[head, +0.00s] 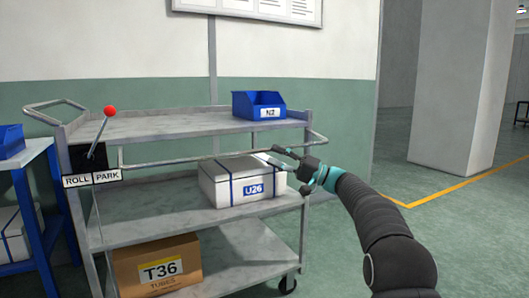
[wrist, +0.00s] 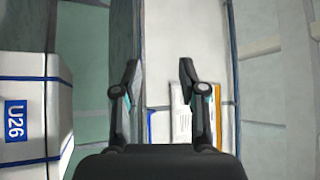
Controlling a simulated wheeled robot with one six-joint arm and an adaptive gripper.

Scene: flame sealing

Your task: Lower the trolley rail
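The trolley rail (head: 200,158) is a thin grey bar along the near side of the grey trolley (head: 150,126), a little below its top shelf. It bends back at the right end. My gripper (head: 274,156) is at the rail's right part, in front of the white U26 box. Its fingers are apart, and the rail passes close to the upper finger in the picture. I cannot tell whether the rail lies between them. In the wrist view my gripper (wrist: 160,82) is open, with nothing clearly held. The red-knobbed lever (head: 109,111) leans toward PARK.
The white U26 box (head: 222,183) stands on the middle shelf; it also shows in the wrist view (wrist: 40,95). A blue NZ bin (head: 243,106) is on top, and a T36 carton (head: 190,258) is below. A blue-framed cart (head: 40,205) stands left. The floor at right is clear.

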